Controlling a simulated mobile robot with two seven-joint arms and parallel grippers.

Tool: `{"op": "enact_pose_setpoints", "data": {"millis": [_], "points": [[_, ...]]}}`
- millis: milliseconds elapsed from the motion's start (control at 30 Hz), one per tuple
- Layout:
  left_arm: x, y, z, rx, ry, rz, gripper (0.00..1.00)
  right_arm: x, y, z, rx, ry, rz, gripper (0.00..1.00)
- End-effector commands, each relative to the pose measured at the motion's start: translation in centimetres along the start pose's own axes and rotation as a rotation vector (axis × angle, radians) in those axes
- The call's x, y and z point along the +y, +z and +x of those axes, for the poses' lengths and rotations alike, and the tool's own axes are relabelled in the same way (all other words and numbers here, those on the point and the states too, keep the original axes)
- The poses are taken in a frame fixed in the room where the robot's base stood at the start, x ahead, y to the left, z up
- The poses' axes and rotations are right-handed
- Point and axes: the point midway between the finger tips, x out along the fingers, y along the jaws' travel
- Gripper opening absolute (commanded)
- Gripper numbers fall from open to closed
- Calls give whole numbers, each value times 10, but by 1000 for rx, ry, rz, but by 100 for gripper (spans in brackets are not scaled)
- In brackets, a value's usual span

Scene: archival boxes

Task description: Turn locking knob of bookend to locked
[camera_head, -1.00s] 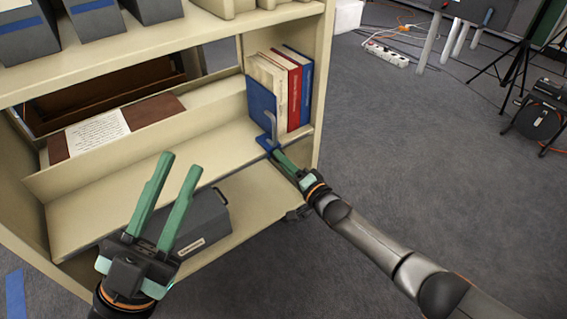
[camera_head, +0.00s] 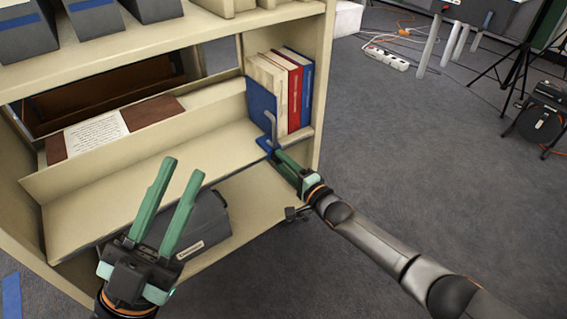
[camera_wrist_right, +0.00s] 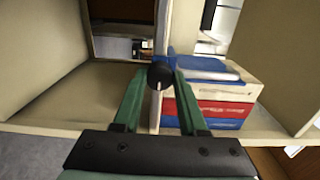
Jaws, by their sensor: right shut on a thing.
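The blue bookend (camera_head: 261,108) stands upright on the cart's middle shelf, against a row of books, with a grey lever-like strip on its near side. In the right wrist view its black round locking knob (camera_wrist_right: 160,76) carries a pale mark pointing toward the bottom of the picture. My right gripper (camera_head: 277,152) is at the foot of the bookend. In the wrist view its green fingers (camera_wrist_right: 161,84) are closed on the knob from both sides; the exact contact is hard to see. My left gripper (camera_head: 182,166) is open and empty in front of the cart.
The books (camera_head: 293,88) are cream, red and blue, at the shelf's right end. An open document (camera_head: 95,133) lies on the left. A grey box (camera_head: 205,225) sits on the lower shelf, behind my left gripper. The floor right of the cart is clear nearby.

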Motion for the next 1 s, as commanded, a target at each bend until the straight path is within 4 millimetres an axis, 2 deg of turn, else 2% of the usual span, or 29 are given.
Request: {"op": "enact_pose_setpoints", "data": {"millis": [100, 133, 400, 667, 767, 867, 1000], "points": [[0, 0, 0, 0, 1, 1, 27, 0, 0, 0, 0, -1, 3, 0], [0, 0, 0, -1, 1, 1, 27, 0, 0, 0, 0, -1, 3, 42], [0, 0, 0, -1, 6, 2, 27, 0, 0, 0, 0, -1, 1, 72], [0, 0, 0, -1, 6, 3, 27, 0, 0, -1, 0, 0, 0, 72], [-2, -4, 4, -1, 4, 0, 27, -1, 0, -8, 1, 1, 1, 72], [-7, -12, 11, 2, 0, -8, 27, -3, 0, -22, 1, 2, 2, 72], [-16, -27, 23, 14, -8, -17, 27, -5, 0, -53, 1, 4, 1, 72]]}}
